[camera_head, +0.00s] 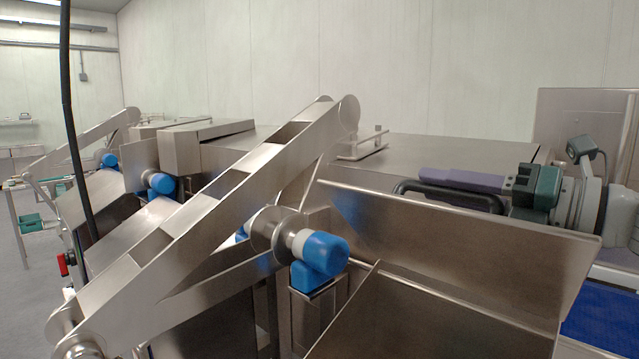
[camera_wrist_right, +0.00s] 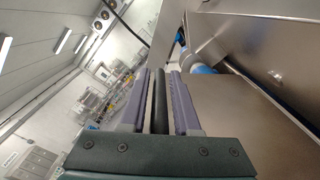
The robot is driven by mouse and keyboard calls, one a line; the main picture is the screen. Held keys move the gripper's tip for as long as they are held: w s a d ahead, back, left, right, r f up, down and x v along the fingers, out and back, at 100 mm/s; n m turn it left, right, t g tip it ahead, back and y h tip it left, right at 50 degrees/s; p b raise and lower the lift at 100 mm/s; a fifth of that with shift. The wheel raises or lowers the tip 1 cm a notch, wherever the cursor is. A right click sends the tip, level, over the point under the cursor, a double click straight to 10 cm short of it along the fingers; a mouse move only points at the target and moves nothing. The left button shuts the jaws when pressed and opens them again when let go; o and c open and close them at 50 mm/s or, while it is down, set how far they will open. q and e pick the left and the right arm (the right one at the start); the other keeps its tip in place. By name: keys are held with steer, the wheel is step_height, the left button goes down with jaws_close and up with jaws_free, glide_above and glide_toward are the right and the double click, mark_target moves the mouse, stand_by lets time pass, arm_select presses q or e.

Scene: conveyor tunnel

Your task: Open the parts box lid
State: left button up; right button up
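My right gripper (camera_head: 470,187) comes in from the right with purple fingers and a dark green body. It is at a black bar handle (camera_head: 450,198) behind the top edge of a tilted metal panel (camera_head: 455,245), which appears to be the parts box lid. The panel's top edge hides the lower finger in the head view. My left gripper is not in view.
A large steel arm (camera_head: 215,205) slants across the middle, with a blue-capped pivot (camera_head: 318,250) close left of the panel. Another metal sheet (camera_head: 435,315) lies below the panel. A blue surface (camera_head: 603,318) is at the lower right. A black cable (camera_head: 70,110) hangs at left.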

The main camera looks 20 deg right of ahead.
mark_target(505, 202)
steer(key=shift+o, duration=1.2)
steer(key=shift+f, duration=0.1)
steer(key=shift+s+d+f+b, duration=0.2)
steer(key=shift+s+b, duration=0.15)
steer(key=shift+s, duration=0.25)
steer(key=b+v, duration=0.2)
steer(key=v, duration=0.5)
steer(key=shift+s, duration=0.2)
steer(key=shift+s+d+r+b, duration=0.2)
steer(key=shift+s+d+b, duration=0.15)
steer(key=shift+s, duration=0.2)
